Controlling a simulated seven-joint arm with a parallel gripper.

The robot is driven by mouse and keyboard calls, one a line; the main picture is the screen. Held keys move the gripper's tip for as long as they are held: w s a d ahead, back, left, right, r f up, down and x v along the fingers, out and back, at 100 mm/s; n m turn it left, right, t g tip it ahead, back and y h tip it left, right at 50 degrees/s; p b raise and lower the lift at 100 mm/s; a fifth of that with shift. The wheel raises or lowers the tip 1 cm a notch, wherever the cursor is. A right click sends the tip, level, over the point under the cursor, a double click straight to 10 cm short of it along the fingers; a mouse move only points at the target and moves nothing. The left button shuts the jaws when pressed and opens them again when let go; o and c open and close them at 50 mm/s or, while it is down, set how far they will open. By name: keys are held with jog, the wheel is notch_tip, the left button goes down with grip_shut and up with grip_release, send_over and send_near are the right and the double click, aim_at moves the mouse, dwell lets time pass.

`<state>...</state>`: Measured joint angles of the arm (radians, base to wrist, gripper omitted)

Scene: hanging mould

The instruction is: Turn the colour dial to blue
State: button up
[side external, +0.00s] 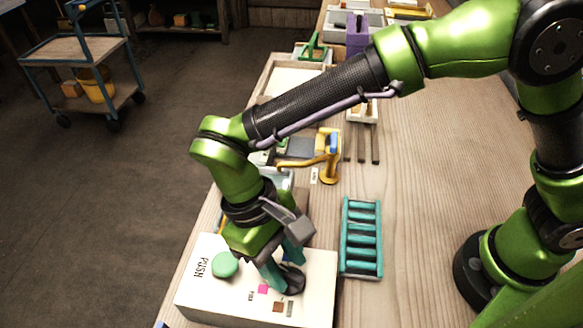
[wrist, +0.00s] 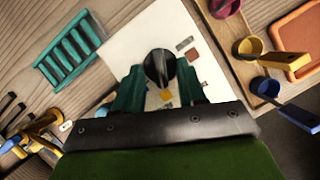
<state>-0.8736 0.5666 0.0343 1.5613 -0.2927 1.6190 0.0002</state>
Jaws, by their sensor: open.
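The colour dial is a round black knob with a raised grip bar; it shows in the side view (side external: 291,279) and in the wrist view (wrist: 158,66). It sits on a white panel box (side external: 205,297). Colour patches lie around it: magenta (side external: 263,289), brown (side external: 278,307), grey (side external: 290,308) and orange-yellow (wrist: 166,96). I cannot make out a blue patch, nor which patch the dial points at. My gripper (side external: 281,262) points down at the dial, its teal fingers open on either side of the knob. I cannot tell whether they touch it.
A green push button (side external: 225,264) stands on the same box, left of my gripper. A yellow-handled fixture (side external: 328,160) stands farther back. The wooden bench is clear to the right of the rack.

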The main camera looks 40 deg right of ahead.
jog(key=shift+s+f, duration=0.15)
jog(key=shift+f, duration=0.25)
jog(key=shift+c, duration=0.3)
grip_shut()
jog(key=shift+d+m, duration=0.1)
jog(key=shift+m, duration=0.2)
jog(key=m+y, duration=0.2)
jog(key=m, duration=0.2)
jog(key=shift+d+r, duration=0.1)
jog(key=shift+d, duration=0.05)
jog(key=m+y, duration=0.1)
jog(key=m, duration=0.4)
jog(key=shift+d+t+y, duration=0.15)
jog(key=shift+t+y, duration=0.15)
jog(key=shift+y, duration=0.1)
jog(key=shift+m, duration=0.3)
jog(key=shift+o, duration=0.3)
grip_release()
